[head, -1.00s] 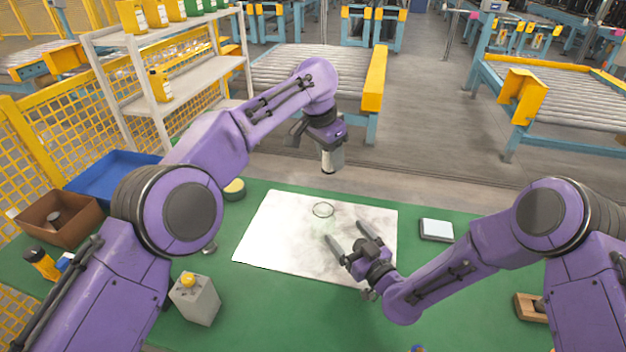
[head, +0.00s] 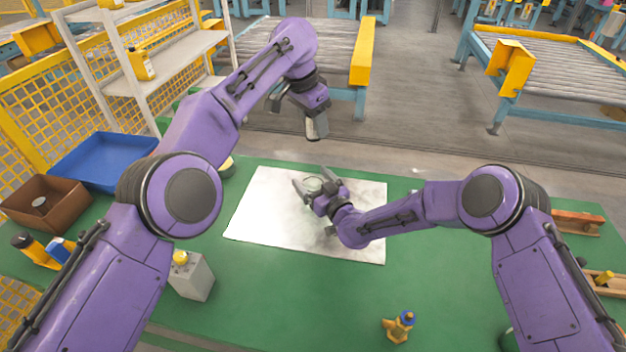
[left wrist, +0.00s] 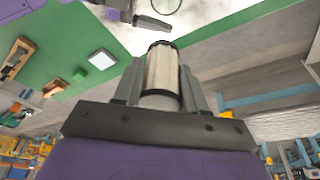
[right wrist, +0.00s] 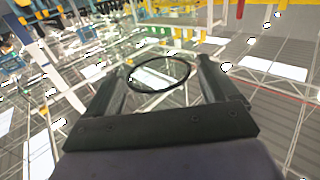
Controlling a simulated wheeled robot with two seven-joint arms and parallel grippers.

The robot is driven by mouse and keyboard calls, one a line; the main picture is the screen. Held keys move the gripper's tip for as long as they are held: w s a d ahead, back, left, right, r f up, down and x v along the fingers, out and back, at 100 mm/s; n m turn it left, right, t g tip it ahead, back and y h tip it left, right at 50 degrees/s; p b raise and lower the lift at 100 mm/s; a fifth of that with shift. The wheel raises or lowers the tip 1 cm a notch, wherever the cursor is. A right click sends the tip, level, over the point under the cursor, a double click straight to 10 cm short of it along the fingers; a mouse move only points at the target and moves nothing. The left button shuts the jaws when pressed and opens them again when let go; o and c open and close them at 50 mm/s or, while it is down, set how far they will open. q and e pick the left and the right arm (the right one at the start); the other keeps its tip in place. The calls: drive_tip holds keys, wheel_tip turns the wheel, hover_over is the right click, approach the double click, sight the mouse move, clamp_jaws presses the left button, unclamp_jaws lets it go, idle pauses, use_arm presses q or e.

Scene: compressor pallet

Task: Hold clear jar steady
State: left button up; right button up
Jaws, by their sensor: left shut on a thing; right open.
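The clear jar (head: 313,183) stands on the white mat (head: 262,212); only its dark rim and faint walls show. My right gripper (head: 312,181) is open, with its fingers around the jar on either side. In the right wrist view, the jar's rim (right wrist: 158,73) shows as a dark ring between the spread fingers; I cannot tell whether they touch it. My left gripper (head: 310,108) is shut on a silvery cylinder with dark ends (head: 316,125), held above and beyond the jar. This cylinder (left wrist: 162,72) sits between the fingers in the left wrist view.
The green table (head: 300,300) has free room in front of the mat. A blue bin (head: 100,162) and a brown box (head: 45,205) are far left.

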drive_tip(key=c, duration=1.2)
use_arm(q)
wheel_tip(320, 180, down, 13)
use_arm(e)
drive_tip(key=shift+o, duration=0.2)
idle(0.6)
use_arm(q)
drive_tip(key=o, duration=1.2)
drive_tip(key=v, duration=1.2)
